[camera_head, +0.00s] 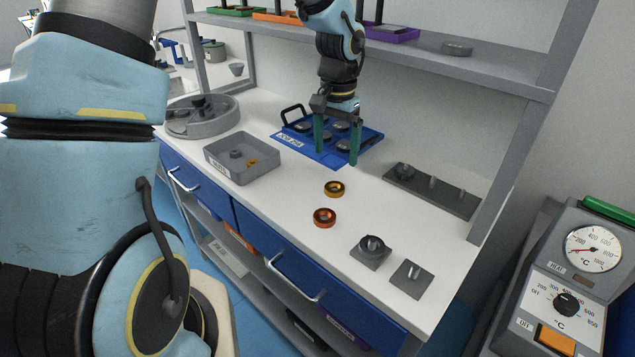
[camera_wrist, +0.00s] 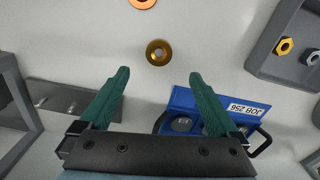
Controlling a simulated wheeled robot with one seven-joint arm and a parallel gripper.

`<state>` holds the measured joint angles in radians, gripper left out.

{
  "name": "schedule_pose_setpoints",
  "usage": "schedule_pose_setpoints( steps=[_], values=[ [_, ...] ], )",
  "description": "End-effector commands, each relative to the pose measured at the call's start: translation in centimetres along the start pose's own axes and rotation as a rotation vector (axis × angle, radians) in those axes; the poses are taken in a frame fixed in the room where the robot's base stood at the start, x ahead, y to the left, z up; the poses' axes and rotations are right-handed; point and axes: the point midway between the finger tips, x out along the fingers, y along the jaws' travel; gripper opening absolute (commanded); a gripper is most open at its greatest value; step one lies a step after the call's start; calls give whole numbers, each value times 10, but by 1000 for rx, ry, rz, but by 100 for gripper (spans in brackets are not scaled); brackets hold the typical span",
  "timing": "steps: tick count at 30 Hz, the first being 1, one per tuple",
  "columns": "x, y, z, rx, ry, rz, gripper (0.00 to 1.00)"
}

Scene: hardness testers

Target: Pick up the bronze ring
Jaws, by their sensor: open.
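Two small rings lie flat on the white worktop. The bronze ring looks to be the yellow-brown one (camera_head: 334,188); it also shows in the wrist view (camera_wrist: 159,41), just beyond and between the fingertips. The other is a redder, copper-orange ring (camera_head: 324,217), nearer the front in the head view and cut by the top edge in the wrist view (camera_wrist: 143,2). My gripper (camera_head: 336,156) points down with its green fingers apart and nothing between them. It is above the worktop near the blue tray, behind the yellow-brown ring.
A blue tray (camera_head: 365,134) with dark round pieces lies behind my gripper. A grey bin (camera_head: 268,172) stands left, a grey strip with posts (camera_head: 440,196) right. Two small grey stands (camera_head: 371,258) (camera_head: 411,280) are at front right. A shelf (camera_head: 500,78) crosses above the worktop.

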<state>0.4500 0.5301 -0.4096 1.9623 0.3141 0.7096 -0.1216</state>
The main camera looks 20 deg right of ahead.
Motion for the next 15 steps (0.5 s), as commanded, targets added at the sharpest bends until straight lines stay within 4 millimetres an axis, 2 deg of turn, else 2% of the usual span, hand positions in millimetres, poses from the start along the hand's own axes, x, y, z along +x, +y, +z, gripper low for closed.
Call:
schedule_pose_setpoints(
  steps=[3,6,11,15],
  values=[
    [20,0,2,0,-6,2,96],
    [32,0,2,-1,-4,1,96],
    [42,0,2,-1,-3,1,96],
    [58,1,3,0,-6,2,96]
  ],
)
